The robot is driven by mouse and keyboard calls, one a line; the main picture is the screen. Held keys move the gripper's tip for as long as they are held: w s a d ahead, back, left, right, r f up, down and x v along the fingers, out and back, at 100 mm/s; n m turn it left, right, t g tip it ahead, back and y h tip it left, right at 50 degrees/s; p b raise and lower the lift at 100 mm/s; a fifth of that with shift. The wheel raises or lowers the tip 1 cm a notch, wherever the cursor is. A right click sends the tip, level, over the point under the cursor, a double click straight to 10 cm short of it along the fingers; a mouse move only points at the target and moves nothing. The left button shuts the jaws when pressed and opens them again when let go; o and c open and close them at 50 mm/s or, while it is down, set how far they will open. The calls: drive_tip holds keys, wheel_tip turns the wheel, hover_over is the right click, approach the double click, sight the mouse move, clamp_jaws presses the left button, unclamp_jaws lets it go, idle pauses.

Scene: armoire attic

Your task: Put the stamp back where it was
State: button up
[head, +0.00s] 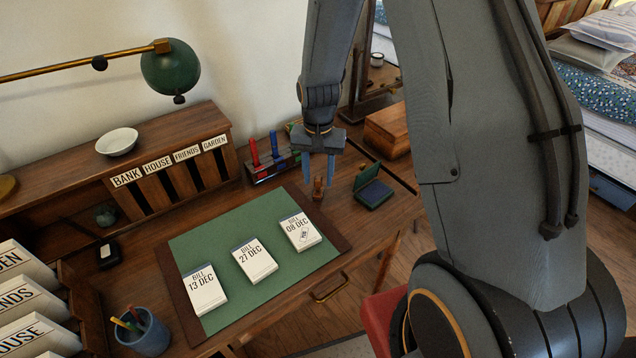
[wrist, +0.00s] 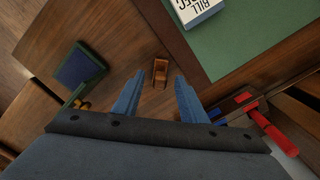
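The stamp (head: 318,188) is a small brown wooden piece standing on the bare desk just right of the green desk mat. It also shows in the wrist view (wrist: 160,72), just beyond my fingertips. My gripper (head: 319,182) points down over the stamp with its blue fingers apart. In the wrist view my gripper (wrist: 157,84) is open, with the stamp lined up with the gap and nothing held. The open green ink pad box (head: 373,193) with a dark blue pad sits to the right of the stamp; it also shows in the wrist view (wrist: 78,66).
Bills lie on the green mat (head: 215,244); the 08 DEC bill (head: 301,231) bears a small mark. A pen rack (head: 270,167), a wooden box (head: 388,130) and a labelled letter sorter (head: 172,168) stand behind. A blue pen cup (head: 146,334) is at front left.

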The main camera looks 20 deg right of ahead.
sight(319, 178)
wheel_tip(319, 178, up, 9)
drive_tip(key=shift+f+b, duration=0.2)
drive_tip(key=shift+b, duration=0.65)
drive_tip(key=s+r+n, duration=0.1)
drive_tip(key=s+n, duration=0.1)
drive_tip(key=s, duration=0.6)
drive_tip(key=s+r+n, duration=0.2)
drive_tip(key=s+n, duration=0.1)
drive_tip(key=s, duration=0.6)
drive_tip(key=shift+r+t, duration=0.3)
drive_tip(key=shift+t, duration=0.1)
